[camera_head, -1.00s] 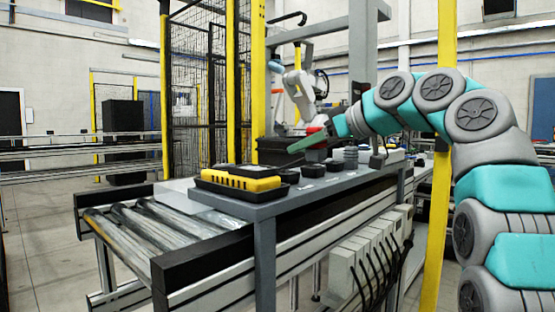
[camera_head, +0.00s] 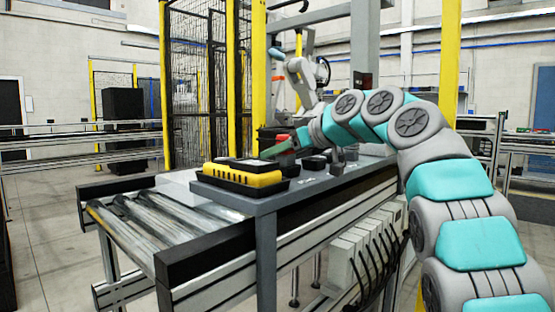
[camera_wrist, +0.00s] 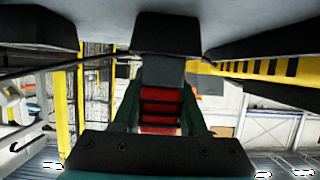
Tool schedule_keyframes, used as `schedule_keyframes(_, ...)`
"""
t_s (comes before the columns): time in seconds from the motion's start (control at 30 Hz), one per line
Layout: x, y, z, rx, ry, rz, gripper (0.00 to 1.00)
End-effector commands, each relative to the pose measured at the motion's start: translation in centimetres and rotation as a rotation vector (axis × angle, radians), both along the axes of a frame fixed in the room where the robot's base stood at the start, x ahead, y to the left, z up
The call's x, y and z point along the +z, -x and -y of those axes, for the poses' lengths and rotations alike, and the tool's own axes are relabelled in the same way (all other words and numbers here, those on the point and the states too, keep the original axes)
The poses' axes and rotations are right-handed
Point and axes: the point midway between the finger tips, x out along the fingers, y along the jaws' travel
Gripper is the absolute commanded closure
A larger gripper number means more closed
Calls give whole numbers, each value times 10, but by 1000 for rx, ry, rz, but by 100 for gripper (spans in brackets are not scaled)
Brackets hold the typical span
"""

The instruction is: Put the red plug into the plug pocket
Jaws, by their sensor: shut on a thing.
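The red plug (camera_wrist: 161,108) is between the green fingers of my gripper (camera_wrist: 162,82) in the wrist view, and the gripper is shut on it. In the head view, my gripper (camera_head: 272,151) is above the bench top, close behind the yellow-and-black tray, with a bit of red (camera_head: 282,137) at its fingers. A black block (camera_wrist: 165,34) is right by the fingers in the wrist view. I cannot tell which of the black parts is the plug pocket, or whether the plug touches one.
The black tray with a yellow insert (camera_head: 242,179) sits at the bench's near left corner. Small black blocks (camera_head: 315,164) stand on the grey bench top (camera_head: 285,203). A roller conveyor (camera_head: 150,227) is at left. Yellow posts (camera_head: 449,70) rise behind my arm.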

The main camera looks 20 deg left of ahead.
Motion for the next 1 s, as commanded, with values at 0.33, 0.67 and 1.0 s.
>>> schedule_keyframes(0.33, -8, 0, 1, -1, 1, 0, 100)
schedule_keyframes(0.67, -13, 0, 1, -1, 1, -1, 100)
schedule_keyframes(1.0, -21, 0, 1, -1, 0, -1, 100)
